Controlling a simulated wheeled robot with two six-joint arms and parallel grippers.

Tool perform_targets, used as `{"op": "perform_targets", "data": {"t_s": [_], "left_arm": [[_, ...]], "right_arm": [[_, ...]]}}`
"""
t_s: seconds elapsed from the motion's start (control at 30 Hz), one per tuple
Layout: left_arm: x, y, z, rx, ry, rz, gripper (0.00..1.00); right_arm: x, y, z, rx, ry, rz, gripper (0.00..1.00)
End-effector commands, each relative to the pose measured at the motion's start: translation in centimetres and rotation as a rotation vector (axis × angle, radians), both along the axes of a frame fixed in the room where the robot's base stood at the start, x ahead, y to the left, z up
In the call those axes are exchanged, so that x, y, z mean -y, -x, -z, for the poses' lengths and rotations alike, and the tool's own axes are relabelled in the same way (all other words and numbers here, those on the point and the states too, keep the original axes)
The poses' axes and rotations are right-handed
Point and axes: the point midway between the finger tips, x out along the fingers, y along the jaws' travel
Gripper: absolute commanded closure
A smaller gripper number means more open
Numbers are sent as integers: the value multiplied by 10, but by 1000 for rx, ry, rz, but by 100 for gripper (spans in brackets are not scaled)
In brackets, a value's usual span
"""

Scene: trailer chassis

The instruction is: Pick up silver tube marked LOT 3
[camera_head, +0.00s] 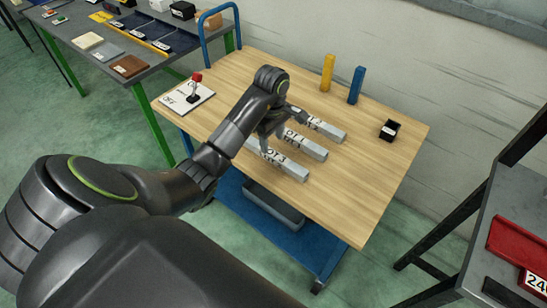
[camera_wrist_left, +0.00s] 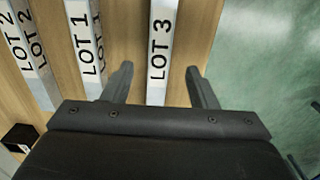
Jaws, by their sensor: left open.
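The silver tube marked LOT 3 (camera_head: 290,169) lies on the wooden trolley top, the nearest of three parallel silver tubes. In the left wrist view the LOT 3 tube (camera_wrist_left: 161,45) runs between the two fingers, with a gap on each side. My left gripper (camera_head: 268,143) is open over the tube; it also shows in the left wrist view (camera_wrist_left: 158,72). I cannot tell how high the fingertips are above the top. The arm partly hides the tubes in the head view. My right gripper is not in view.
The LOT 1 tube (camera_head: 316,151) and LOT 2 tube (camera_head: 332,132) lie just beyond. A small black box (camera_head: 389,130), yellow post (camera_head: 327,73), blue post (camera_head: 356,85) and white plate with a red-knobbed lever (camera_head: 205,99) stand on the top. Its front right is clear.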

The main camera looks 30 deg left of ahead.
Motion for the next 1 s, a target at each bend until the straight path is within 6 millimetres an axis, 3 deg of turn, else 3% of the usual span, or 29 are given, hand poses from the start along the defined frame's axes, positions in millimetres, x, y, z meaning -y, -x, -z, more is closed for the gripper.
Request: {"op": "perform_targets", "data": {"t_s": [0.03,0.33,0.6,0.67,0.97,1.0], "left_arm": [[0,0,9,0,0,0,47],[1,0,20,0,0,0,47],[5,-1,48,0,0,0,47],[5,0,52,-5,3,-1,47],[5,0,63,0,0,0,47],[5,0,63,0,0,0,51]], "right_arm": [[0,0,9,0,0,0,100],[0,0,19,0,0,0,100],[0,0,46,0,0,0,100],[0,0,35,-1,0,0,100],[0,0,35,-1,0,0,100],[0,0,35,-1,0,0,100]]}}
